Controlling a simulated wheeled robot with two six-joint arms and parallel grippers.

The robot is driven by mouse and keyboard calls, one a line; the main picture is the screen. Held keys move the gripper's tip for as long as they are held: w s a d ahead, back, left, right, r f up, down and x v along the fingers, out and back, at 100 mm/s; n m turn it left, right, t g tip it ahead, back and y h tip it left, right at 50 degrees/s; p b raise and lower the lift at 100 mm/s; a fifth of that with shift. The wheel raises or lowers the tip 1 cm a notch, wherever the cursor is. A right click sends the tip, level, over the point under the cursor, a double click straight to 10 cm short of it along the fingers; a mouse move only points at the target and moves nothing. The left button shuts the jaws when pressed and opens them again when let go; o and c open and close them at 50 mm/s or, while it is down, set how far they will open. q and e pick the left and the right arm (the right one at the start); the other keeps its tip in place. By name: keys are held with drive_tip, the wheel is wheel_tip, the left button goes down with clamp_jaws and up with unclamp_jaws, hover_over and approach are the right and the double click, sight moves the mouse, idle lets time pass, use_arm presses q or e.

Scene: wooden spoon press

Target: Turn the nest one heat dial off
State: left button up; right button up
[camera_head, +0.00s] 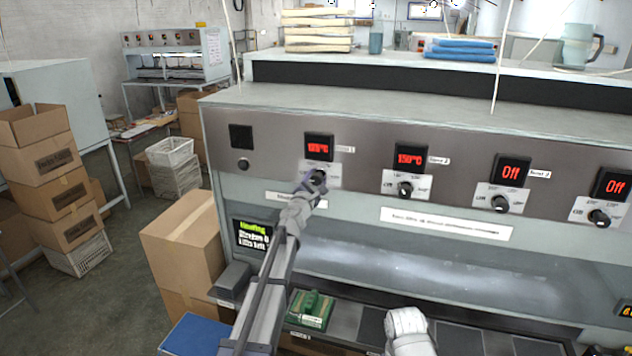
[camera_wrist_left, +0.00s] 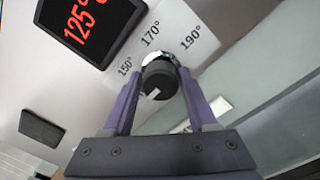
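The nest one heat dial (camera_wrist_left: 158,80) is a black round knob on a white scale plate marked 150°, 170° and 190°. A short white mark shows at its lower left. The red display (camera_wrist_left: 88,22) above it reads 125 °C in the left wrist view. My left gripper (camera_head: 318,182) is at this dial, under the leftmost red display (camera_head: 318,147) in the head view. Its two purple fingers (camera_wrist_left: 159,82) lie on either side of the knob, close against it with no clear gap at the tips. The gripper hides part of the dial in the head view.
Further dials stand to the right, the second (camera_head: 405,189), third (camera_head: 500,204) and fourth (camera_head: 599,217). A small screen (camera_head: 254,235) shows green heating text. A white link of my right arm (camera_head: 408,330) shows at the bottom.

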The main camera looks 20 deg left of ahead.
use_arm(q)
drive_tip(key=shift+o, duration=1.4)
drive_tip(key=s, duration=0.8)
drive_tip(key=shift+f, duration=0.15)
drive_tip(key=shift+w, duration=0.1)
